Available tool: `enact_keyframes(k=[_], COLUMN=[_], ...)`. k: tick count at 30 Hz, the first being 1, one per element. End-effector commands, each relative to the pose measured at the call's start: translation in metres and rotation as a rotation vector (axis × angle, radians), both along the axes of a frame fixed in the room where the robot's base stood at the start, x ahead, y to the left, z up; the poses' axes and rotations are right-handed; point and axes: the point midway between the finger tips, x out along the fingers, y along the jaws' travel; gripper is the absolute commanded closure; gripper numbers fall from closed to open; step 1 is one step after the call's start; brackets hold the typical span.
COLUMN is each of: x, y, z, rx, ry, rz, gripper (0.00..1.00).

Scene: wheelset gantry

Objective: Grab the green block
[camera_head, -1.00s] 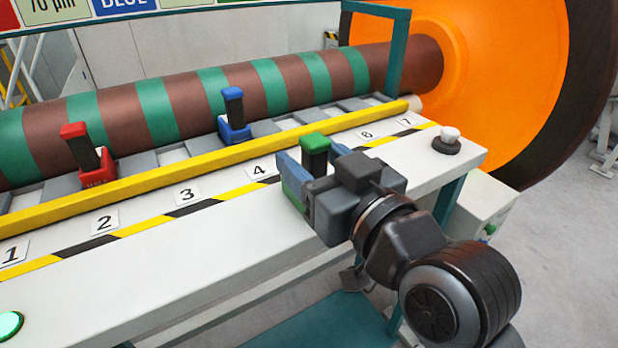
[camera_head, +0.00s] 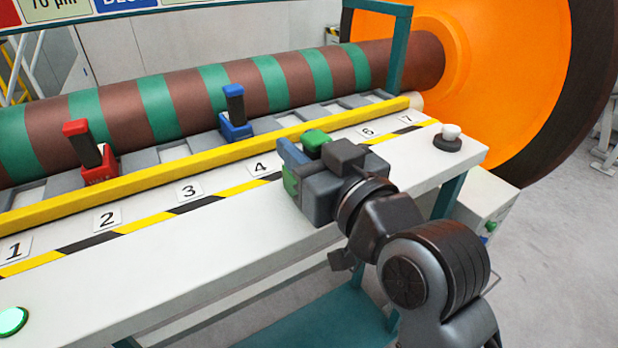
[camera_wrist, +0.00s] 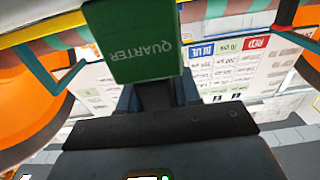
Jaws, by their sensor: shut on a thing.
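The green block shows in the head view as a green cap (camera_head: 316,140) and a green base edge (camera_head: 290,181), partly hidden by my gripper. My gripper (camera_head: 305,160) is shut on it, above the white bench near the labels 4 and 6. In the wrist view the green block (camera_wrist: 142,45) fills the top middle, with the word QUARTER on its face. The gripper (camera_wrist: 158,95) shows dark just below it. The block's dark stem is hidden in the head view.
A red block (camera_head: 92,155) and a blue block (camera_head: 235,115) stand behind the yellow rail (camera_head: 200,172). A striped roller (camera_head: 240,88) and large orange wheel (camera_head: 500,70) lie beyond. A white-topped button (camera_head: 449,136) is at the bench's right end.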

Motion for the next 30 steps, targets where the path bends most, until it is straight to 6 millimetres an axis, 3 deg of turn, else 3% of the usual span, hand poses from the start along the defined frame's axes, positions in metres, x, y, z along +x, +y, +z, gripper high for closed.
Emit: enact_keyframes(k=[16,20,24,30], x=[0.000,0.000,0.000,-0.011], y=[0.000,0.000,-0.002,-0.051], z=[0.007,0.021,0.049,0.073], rx=[0.002,0.003,0.005,0.002], ry=[-0.003,-0.006,-0.009,-0.006], rz=[-0.001,-0.001,-0.002,-0.007], gripper=[1.00,1.00,1.00,1.00])
